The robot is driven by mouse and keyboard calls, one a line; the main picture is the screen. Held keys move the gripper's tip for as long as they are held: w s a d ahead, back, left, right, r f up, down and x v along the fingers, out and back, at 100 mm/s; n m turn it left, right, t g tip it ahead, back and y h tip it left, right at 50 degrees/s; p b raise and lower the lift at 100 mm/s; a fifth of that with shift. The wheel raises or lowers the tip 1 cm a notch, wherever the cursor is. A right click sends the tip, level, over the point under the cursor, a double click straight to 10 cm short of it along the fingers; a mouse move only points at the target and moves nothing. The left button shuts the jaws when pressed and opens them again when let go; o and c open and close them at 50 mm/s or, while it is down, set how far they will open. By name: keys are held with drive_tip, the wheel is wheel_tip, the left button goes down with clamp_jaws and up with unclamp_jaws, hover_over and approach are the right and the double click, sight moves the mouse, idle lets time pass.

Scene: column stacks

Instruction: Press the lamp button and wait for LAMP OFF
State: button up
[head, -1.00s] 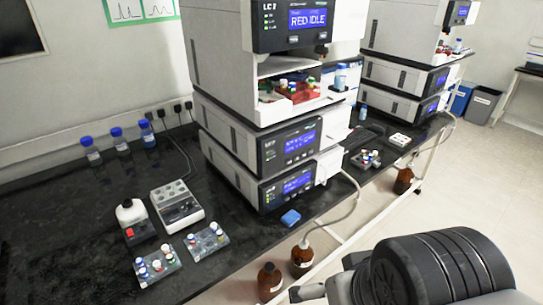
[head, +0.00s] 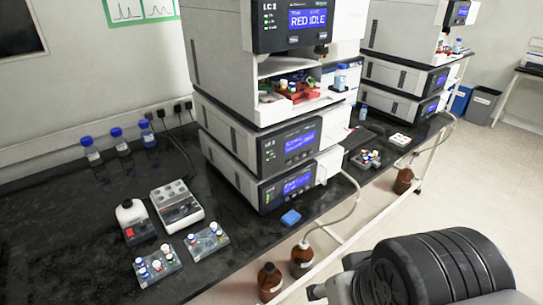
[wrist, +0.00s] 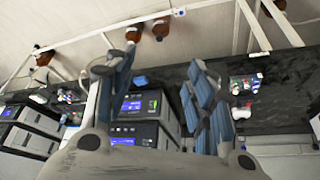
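The LC 2 column stack (head: 226,82) stands on the black bench in the head view. Its top display (head: 307,20) reads RED IDLE. Below the open sample bay are two modules with lit blue screens, an upper one (head: 299,144) and a lower one (head: 296,185). Their text is too small to read, and I cannot pick out the lamp button or a LAMP OFF message. My gripper (wrist: 160,60) is open and empty in the wrist view, its fingers apart in front of the stack modules (wrist: 137,104), touching nothing visible. The head view does not show my fingertips.
A blue block (head: 290,217) lies at the bench edge below the stack. Brown bottles (head: 302,260) stand beneath the edge, with a tube rising from one. Vial racks (head: 207,242), a white-and-red device (head: 135,222) and a block heater-like unit (head: 177,206) sit left.

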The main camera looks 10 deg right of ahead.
clamp_jaws()
idle(0.4)
idle(1.2)
